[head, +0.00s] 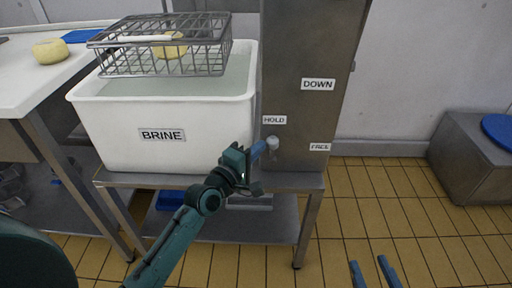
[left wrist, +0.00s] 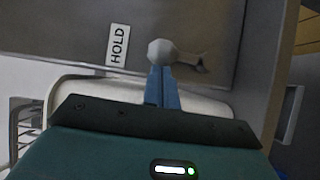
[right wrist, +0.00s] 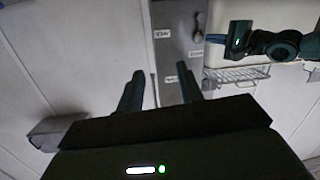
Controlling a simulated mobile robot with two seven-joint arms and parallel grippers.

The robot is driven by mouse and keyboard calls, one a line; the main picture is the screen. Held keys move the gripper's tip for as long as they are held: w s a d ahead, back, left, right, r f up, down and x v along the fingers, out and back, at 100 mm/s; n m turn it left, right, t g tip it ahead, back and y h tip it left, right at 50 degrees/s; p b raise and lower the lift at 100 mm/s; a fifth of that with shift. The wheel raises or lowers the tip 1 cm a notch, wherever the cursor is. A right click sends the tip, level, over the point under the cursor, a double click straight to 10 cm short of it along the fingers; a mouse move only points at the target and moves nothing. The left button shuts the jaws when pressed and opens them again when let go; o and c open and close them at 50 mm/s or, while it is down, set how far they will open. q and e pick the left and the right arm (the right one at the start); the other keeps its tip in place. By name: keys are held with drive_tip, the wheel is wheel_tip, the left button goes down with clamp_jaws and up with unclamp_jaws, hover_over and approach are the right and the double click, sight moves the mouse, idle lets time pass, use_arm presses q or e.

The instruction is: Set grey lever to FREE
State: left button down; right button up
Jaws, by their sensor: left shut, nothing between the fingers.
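The grey lever (head: 272,142) has a pale round knob and sits low on the metal column, close to the HOLD label (head: 274,120). The FREE label (head: 320,147) is to its right. My left gripper (head: 260,149) is shut and empty, its blue fingertips at the left side of the knob. In the left wrist view the knob (left wrist: 160,52) is just beyond the closed fingertips (left wrist: 161,72), with the lever's arm running right; whether they touch I cannot tell. My right gripper (head: 374,268) is open and empty, low over the floor, away from the lever.
A white BRINE vat (head: 185,157) on a metal stand is left of the column, with a wire basket (head: 120,62) holding a cheese at its top. A DOWN label (head: 318,85) is higher on the column.

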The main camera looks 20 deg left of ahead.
use_arm(q)
drive_tip(key=shift+d+r+p, duration=0.1)
drive_tip(key=shift+r+p, duration=0.1)
drive_tip(key=shift+p, duration=0.25)
use_arm(e)
drive_tip(key=shift+s+d+r+g, duration=0.15)
drive_tip(key=shift+g, duration=0.25)
